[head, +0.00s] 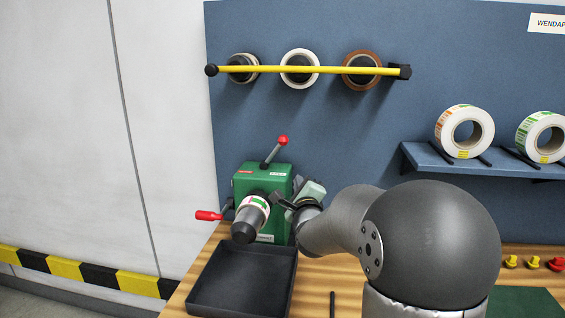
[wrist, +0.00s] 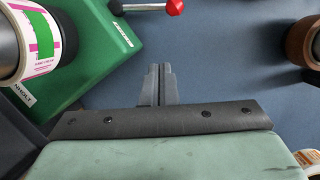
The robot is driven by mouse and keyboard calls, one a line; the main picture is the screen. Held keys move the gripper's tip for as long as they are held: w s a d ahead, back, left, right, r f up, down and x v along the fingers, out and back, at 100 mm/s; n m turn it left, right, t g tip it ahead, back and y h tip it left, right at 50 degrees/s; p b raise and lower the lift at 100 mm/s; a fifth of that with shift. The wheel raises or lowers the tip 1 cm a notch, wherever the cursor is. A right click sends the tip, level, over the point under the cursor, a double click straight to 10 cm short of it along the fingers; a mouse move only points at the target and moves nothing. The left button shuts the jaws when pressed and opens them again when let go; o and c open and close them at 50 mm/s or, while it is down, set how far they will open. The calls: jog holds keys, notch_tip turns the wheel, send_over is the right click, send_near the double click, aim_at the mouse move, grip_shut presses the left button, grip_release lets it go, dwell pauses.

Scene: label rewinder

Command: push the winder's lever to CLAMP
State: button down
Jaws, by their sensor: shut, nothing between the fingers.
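The green winder (head: 250,184) stands on the bench. Its lever, a grey rod with a red knob (head: 283,140), rises from the top and leans right in the head view. A red and a pale label sit on the winder's upper front, too small to read. In the wrist view the lever's red knob (wrist: 173,7) is at the top edge, beyond my fingertips, with a visible gap. My gripper (head: 281,201) is beside the winder's right front in the head view. In the wrist view my gripper (wrist: 160,68) has its fingers together, with nothing between them.
A label roll (head: 253,211) sits on the winder's front spindle, and a red-handled crank (head: 208,215) sticks out left. A black tray (head: 242,280) lies in front. A yellow bar (head: 310,70) with several rolls crosses the blue panel above. A shelf (head: 490,168) holds rolls at right.

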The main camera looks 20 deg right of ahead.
aim_at(274, 152)
jog(key=shift+w+d+r+m+t+h, duration=0.1)
jog(key=shift+d+r+m+t+h, duration=0.35)
jog(key=shift+d+m, duration=0.3)
jog(key=shift+a, duration=0.1)
jog(key=a+r+p+x, duration=0.1)
jog(key=p+x, duration=0.3)
jog(key=x, duration=0.8)
jog(key=shift+w+a+r+p, duration=0.3)
jog(key=shift+w+a, duration=0.25)
jog(key=shift+w, duration=0.05)
jog(key=shift+d+r, duration=0.1)
